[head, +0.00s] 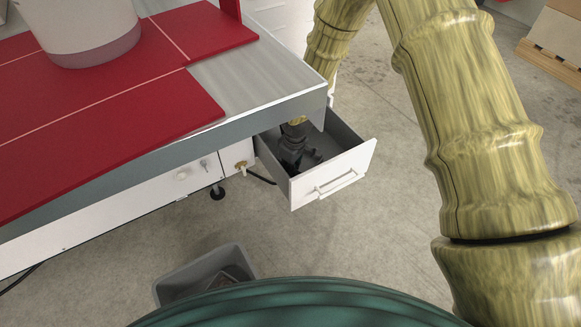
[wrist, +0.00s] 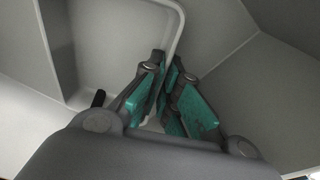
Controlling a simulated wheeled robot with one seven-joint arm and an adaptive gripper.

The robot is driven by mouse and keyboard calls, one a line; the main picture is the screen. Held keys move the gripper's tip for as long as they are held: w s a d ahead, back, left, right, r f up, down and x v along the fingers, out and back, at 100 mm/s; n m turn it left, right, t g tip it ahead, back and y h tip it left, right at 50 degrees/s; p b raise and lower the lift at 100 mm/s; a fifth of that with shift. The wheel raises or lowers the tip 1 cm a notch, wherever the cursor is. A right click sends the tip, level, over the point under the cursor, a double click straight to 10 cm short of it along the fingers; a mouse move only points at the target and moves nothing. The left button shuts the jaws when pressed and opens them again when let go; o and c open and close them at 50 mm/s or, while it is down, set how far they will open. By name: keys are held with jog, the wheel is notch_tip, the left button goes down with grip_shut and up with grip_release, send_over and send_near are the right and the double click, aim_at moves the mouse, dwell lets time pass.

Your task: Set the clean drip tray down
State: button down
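My gripper (head: 303,163) reaches down into an open drawer (head: 333,180) with a white front and grey inside. In the wrist view its teal-padded fingers (wrist: 173,78) lean together at the tips, with a thin pale rim between them. This rim edges a light grey shallow panel, which looks like the drip tray (wrist: 108,42). The tray lies inside the grey drawer walls; whether it rests on the drawer floor I cannot tell. In the head view I cannot pick the tray out from the grey drawer and the dark gripper.
The drawer sticks out below the end of a metal-topped machine (head: 262,82) with red panels (head: 95,160). A grey bin (head: 195,274) with something dark inside stands on the floor. A pallet (head: 548,62) is at the upper right. Concrete floor is clear between.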

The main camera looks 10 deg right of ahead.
jog(key=shift+f, duration=0.15)
jog(key=c, duration=1.6)
grip_release()
jog(key=shift+c, duration=0.2)
notch_tip(320, 180, up, 12)
jog(key=s+p, duration=0.1)
jog(key=p, duration=0.3)
jog(key=shift+s+d+p, duration=0.15)
jog(key=shift+d+p, duration=0.2)
jog(key=shift+d, duration=0.05)
